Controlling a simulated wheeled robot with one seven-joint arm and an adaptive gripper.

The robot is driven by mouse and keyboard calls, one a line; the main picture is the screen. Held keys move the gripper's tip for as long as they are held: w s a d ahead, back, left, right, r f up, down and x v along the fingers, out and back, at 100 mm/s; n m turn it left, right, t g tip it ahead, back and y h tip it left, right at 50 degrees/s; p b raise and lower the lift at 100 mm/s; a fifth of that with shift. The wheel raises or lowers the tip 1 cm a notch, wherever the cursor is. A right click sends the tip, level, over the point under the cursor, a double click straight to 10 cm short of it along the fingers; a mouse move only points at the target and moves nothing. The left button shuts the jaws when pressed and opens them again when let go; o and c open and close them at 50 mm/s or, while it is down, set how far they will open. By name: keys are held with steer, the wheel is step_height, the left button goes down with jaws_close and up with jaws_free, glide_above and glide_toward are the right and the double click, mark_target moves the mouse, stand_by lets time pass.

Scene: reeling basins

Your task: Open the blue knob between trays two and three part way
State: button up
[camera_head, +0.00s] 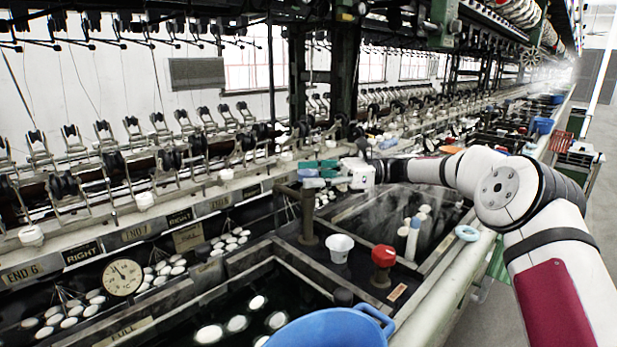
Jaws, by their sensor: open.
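My arm reaches in from the right, and its white and dark end with my gripper (347,178) is over the basins near the middle of the picture. The gripper is open; its fingertips are small and hard to make out. Small green and blue blocks (313,183) show just left of it; I cannot tell whether they touch it. I cannot pick out the blue knob for certain; my arm may hide it. A red knob (384,257) stands on the divider nearer to me, apart from my gripper.
A white cup (340,247) stands beside the red knob. A blue basin (330,330) is at the front. A light blue ring (467,233) lies on the right rim. A round gauge (124,277) is at left. Water basins (240,310) hold white cocoons.

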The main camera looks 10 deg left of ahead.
steer(key=v, duration=1.1)
steer(key=shift+d, duration=0.15)
stand_by(1.8)
